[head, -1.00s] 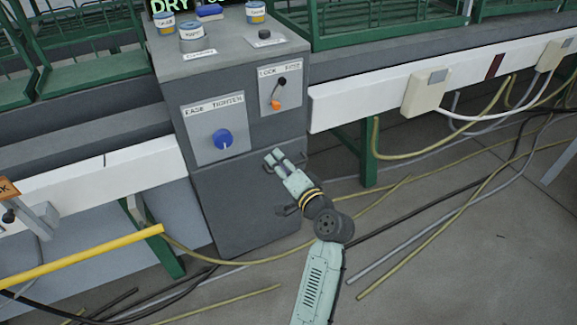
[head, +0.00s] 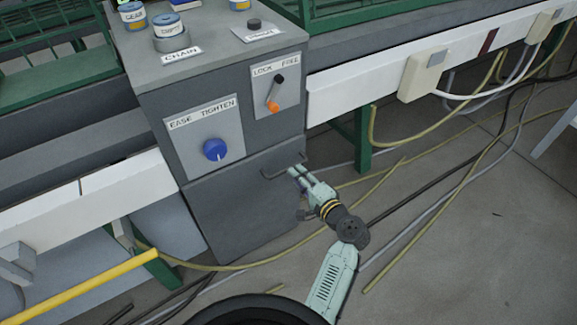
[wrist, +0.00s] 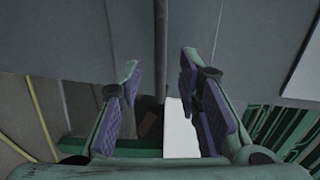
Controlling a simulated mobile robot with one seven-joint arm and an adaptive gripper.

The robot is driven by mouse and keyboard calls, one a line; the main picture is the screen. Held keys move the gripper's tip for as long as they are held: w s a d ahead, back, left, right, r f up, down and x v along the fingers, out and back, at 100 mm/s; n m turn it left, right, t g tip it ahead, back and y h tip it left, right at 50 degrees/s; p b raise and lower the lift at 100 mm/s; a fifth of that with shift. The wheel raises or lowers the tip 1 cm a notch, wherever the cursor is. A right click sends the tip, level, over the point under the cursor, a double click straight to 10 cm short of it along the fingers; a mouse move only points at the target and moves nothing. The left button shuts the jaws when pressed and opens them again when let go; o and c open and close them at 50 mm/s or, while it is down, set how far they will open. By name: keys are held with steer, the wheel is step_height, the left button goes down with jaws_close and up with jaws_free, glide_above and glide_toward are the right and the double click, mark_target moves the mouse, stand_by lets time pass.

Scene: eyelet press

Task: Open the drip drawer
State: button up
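The drip drawer appears to be the plain dark grey lower front (head: 235,205) of the grey cabinet, and it looks flush with the cabinet. Its thin dark bar handle (head: 283,168) runs along the upper right of that front. My gripper (head: 298,171) is at the handle's right part, its fingertips close to the bar. In the wrist view my gripper (wrist: 160,90) is open, with purple-padded fingers well apart. A dark upright strip (wrist: 160,45) shows between them against grey panels; I cannot tell whether it is the handle or a seam. Contact with the handle cannot be told.
A yellow bar (head: 80,288) crosses the lower left. Cables (head: 440,190) lie on the floor at right. A green leg (head: 362,140) stands right of the cabinet.

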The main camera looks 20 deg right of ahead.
steer(key=x, duration=0.5)
steer(key=shift+w+a+p, duration=0.1)
steer(key=shift+w+p, duration=0.25)
steer(key=shift+c, duration=0.3)
jaws_close()
